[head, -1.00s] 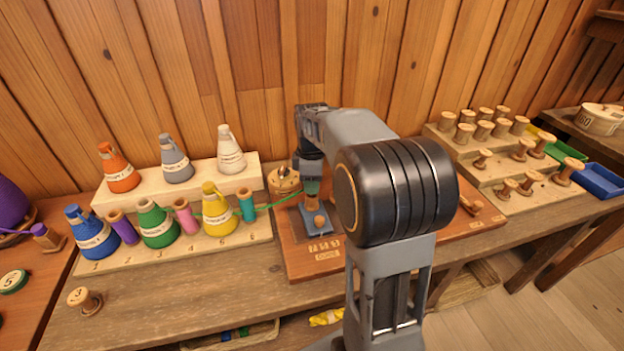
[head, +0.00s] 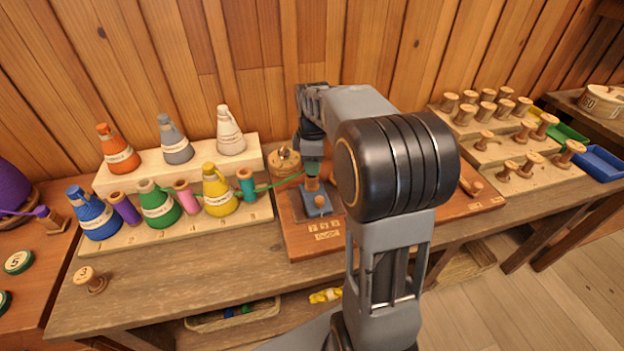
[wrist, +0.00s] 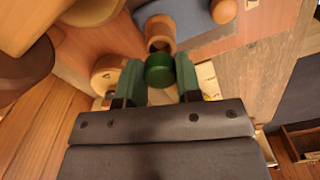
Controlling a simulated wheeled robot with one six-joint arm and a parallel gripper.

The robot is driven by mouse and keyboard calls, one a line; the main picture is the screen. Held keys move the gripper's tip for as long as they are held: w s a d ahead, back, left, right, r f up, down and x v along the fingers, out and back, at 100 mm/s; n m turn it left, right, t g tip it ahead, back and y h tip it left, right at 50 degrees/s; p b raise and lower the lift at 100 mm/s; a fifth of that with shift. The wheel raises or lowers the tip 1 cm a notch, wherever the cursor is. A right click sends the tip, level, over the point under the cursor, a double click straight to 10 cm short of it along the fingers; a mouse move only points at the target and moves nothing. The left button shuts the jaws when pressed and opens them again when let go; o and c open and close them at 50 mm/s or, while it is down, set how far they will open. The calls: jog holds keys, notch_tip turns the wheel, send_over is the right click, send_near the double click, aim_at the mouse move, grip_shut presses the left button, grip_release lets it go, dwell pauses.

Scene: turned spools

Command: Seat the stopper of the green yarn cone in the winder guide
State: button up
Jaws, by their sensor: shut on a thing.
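The green yarn cone (head: 158,208) stands in the front row of the cone rack, with a pale label. A green thread runs from the rack to my gripper (head: 312,168). In the wrist view my gripper (wrist: 159,80) is shut on the green stopper (wrist: 159,72), between two green finger pads. The winder guide looks to be the upright wooden tube (wrist: 160,32) on a blue-grey base (head: 318,209). The stopper is right by the tube's dark opening; I cannot tell whether any of it is inside.
The guide stands on a reddish wooden board (head: 300,240). A round wooden piece (head: 285,162) is close on its left. Other cones and small spools fill the rack (head: 255,214) at left. A peg stand (head: 500,180) is at right. The front left bench is mostly clear.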

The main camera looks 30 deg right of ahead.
jog(key=shift+f, duration=0.15)
jog(key=shift+f+b, duration=0.7)
jog(key=shift+f, duration=0.3)
jog(key=o, duration=1.4)
jog(key=shift+r, duration=0.1)
jog(key=shift+r, duration=0.15)
notch_tip(320, 180, up, 9)
jog(key=p, duration=0.8)
